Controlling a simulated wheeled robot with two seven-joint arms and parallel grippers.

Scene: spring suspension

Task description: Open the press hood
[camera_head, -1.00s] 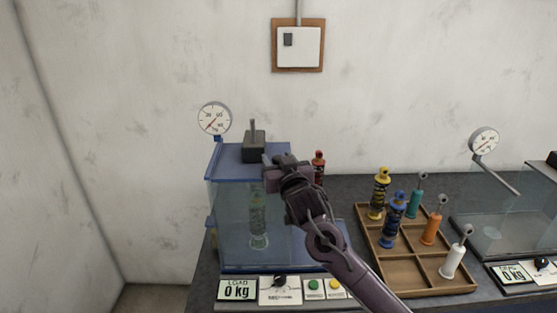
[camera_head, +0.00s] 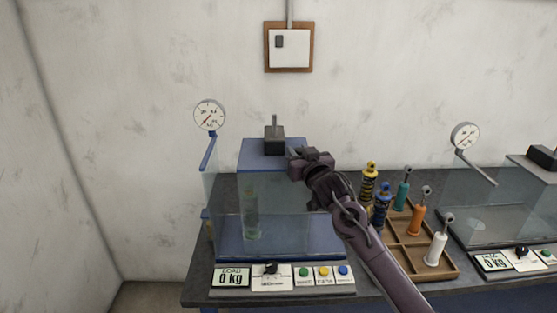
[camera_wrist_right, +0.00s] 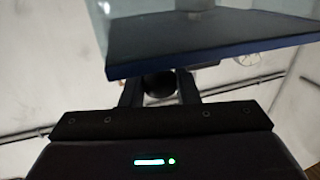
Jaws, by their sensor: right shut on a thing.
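The press hood (camera_head: 275,153) is a clear box with a blue top that carries a dark block with a rod (camera_head: 274,138). Inside, seen through the glass, stands a greenish spring damper (camera_head: 251,215). My right gripper (camera_head: 300,155) is at the right edge of the hood top. In the right wrist view its fingers are shut on a dark round knob (camera_wrist_right: 158,84) below the hood's blue edge (camera_wrist_right: 200,57). My left gripper is not in view.
A control panel (camera_head: 300,278) with a load display fronts the press. A wooden tray (camera_head: 405,268) of coloured dampers stands right of it, close to my right arm. A second press (camera_head: 500,225) is at the far right. A gauge (camera_head: 209,115) rises at the back left.

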